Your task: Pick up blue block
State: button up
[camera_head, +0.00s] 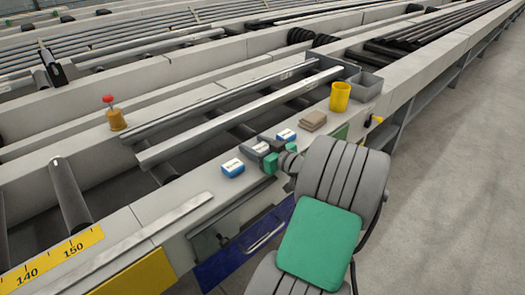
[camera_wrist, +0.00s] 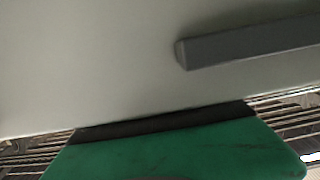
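A small blue block with a white labelled top (camera_head: 233,167) lies on the light table ledge, left of my gripper. A similar blue block (camera_head: 286,135) lies just beyond my gripper on the right. My gripper (camera_head: 261,148), green and dark grey, is low over the ledge between them. A white-topped piece shows between its dark fingers; whether they touch it is not clear. In the wrist view, a green part of my gripper with a dark edge fills the bottom, over a plain light surface; no block can be made out there.
Brown flat pieces (camera_head: 313,120), a yellow cup (camera_head: 340,97) and a grey bin (camera_head: 365,86) stand farther along the ledge. A red-knobbed yellow post (camera_head: 115,114) stands at left. Long metal rails (camera_head: 235,115) run behind the blocks. The floor at right is clear.

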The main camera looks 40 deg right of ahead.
jog(key=c, duration=1)
jog(key=shift+o, duration=0.2)
jog(key=shift+r, duration=0.1)
